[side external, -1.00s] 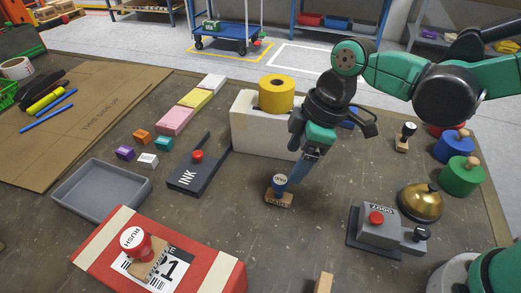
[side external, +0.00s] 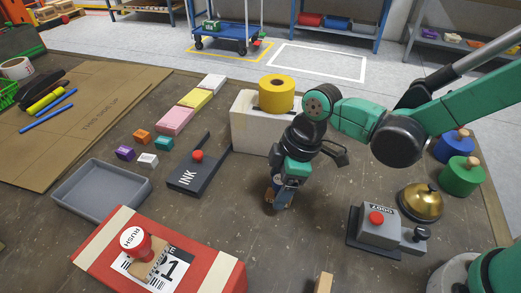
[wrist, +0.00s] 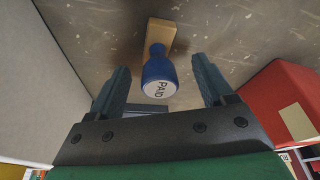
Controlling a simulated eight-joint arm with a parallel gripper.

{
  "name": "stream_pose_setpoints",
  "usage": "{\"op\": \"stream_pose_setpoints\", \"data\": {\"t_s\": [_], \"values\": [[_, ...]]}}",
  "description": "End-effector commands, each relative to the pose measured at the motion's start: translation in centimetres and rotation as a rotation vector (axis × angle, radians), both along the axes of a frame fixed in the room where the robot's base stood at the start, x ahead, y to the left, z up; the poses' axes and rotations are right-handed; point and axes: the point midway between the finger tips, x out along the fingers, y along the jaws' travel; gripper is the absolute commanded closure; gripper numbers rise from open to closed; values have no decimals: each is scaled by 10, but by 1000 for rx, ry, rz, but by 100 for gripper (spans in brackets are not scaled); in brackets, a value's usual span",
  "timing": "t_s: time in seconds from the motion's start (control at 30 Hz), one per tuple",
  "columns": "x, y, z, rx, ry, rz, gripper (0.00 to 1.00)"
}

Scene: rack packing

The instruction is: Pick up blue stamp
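The blue stamp (wrist: 158,75) has a blue knob marked PAID and a wooden base. In the wrist view it is between my gripper's two fingers (wrist: 161,64), with a gap visible on each side. My gripper is open around it.
A white block (side external: 250,128) with a yellow roll (side external: 276,93) stands behind my gripper. The INK pad (side external: 195,178) and a grey tray (side external: 98,190) are left. A red box (side external: 205,270) with a RUSH stamp (side external: 135,245) is in front. A grey device (side external: 375,232) and bell (side external: 420,203) are right.

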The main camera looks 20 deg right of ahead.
Motion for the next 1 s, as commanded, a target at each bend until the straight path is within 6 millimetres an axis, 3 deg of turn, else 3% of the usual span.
{"op": "stream_pose_setpoints", "data": {"t_s": [0.03,0.2,0.27,0.73,0.87,1.0], "values": [[0,0,0,0,0,0,37],[0,0,0,0,0,0,85],[0,0,0,0,0,0,100],[0,0,8,0,0,-1,100],[0,0,24,0,0,0,100],[0,0,57,0,0,0,100]]}}
